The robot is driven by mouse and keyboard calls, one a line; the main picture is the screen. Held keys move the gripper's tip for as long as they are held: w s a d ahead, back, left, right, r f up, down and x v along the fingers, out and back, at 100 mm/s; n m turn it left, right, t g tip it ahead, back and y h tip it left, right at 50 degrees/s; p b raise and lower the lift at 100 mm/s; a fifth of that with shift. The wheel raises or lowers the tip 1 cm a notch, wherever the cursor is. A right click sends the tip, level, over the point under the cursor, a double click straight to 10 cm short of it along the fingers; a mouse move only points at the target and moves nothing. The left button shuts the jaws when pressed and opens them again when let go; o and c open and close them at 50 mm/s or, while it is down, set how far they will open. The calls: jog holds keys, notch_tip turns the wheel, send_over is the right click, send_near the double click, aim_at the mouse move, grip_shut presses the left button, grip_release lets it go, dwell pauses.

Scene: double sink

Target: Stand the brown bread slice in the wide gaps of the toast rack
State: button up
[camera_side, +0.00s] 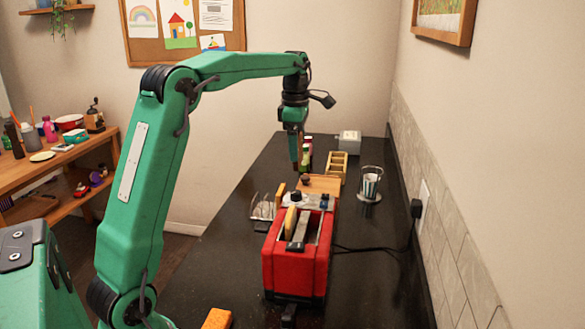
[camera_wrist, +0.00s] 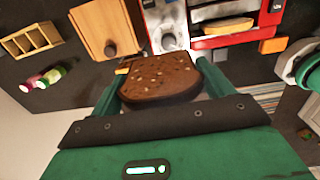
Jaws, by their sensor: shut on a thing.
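The brown bread slice (camera_wrist: 160,78) is flecked with pale seeds. In the wrist view it sits between the two green fingers of my gripper (camera_wrist: 158,85), which is shut on it. The toast rack (camera_side: 262,208) is a small wire rack on the counter, left of the red toaster, and stands apart from the slice. In the wrist view I cannot make the rack out; the slice and gripper cover much of the middle.
The red toaster (camera_side: 296,255) holds a pale bread slice (camera_side: 290,219). A glass holder (camera_side: 370,183) stands right.

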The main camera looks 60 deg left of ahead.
jog(key=s+a+f, duration=0.1)
jog(key=s+a, duration=0.1)
jog(key=a, duration=1.8)
notch_tip(320, 180, down, 15)
jog(key=y, duration=0.1)
jog(key=shift+w+t, duration=0.15)
jog(key=shift+t, duration=0.25)
jog(key=shift+f, duration=0.15)
jog(key=shift+f, duration=3.4)
jog(key=shift+f, duration=0.1)
jog(key=o, duration=0.7)
